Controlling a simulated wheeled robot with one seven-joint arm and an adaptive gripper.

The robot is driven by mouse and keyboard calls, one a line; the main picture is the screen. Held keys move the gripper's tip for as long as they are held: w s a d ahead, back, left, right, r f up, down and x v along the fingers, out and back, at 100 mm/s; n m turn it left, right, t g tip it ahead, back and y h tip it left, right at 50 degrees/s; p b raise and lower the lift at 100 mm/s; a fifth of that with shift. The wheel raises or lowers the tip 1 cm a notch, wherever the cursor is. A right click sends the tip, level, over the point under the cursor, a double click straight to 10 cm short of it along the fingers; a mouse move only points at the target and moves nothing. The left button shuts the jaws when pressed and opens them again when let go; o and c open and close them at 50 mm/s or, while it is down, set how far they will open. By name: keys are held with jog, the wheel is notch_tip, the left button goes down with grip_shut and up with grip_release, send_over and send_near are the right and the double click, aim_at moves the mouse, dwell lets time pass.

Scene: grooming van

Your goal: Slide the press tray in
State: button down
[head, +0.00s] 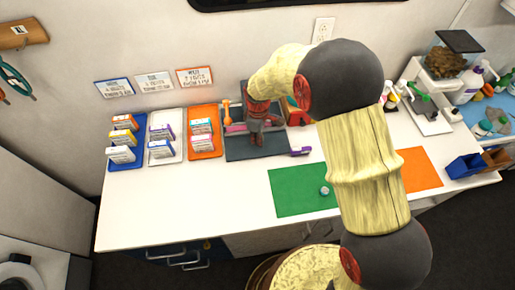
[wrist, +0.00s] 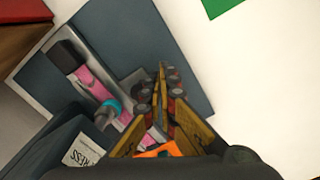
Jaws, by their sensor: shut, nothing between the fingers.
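The press stands on a dark blue-grey mat (head: 246,153) at the back of the counter. In the wrist view its dark body (wrist: 65,145) carries a PRESS label at lower left. A grey tray with a pink insert (wrist: 96,90) reaches out from the body toward upper left, and I cannot tell how far out it is. A blue-green round piece (wrist: 112,106) lies at the tray. My gripper (wrist: 161,72) is shut and empty, beside the tray on its right. In the head view my gripper (head: 256,138) hides part of the press; an orange upright piece (head: 227,112) shows beside it.
Blue, white and orange trays (head: 204,155) with small boxes stand to the left. A purple-handled item (head: 301,151) lies right of the mat. A green mat (head: 290,192) with a small round item lies in front. The counter's front left is clear.

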jog(key=shift+s+d, duration=0.2)
jog(key=shift+s, duration=0.6)
notch_tip(320, 180, up, 7)
jog(key=p, duration=0.4)
dwell(0.3)
jog(key=s+d+r+m+t+b, duration=0.5)
jog(key=s+d+r+m+b, duration=0.4)
jog(key=s+d+r+m, duration=0.5)
jog(key=s+d+r, duration=0.5)
jog(key=s+d, duration=0.4)
jog(key=shift+d+r+m+t, duration=0.3)
jog(key=shift+d+r+m, duration=0.1)
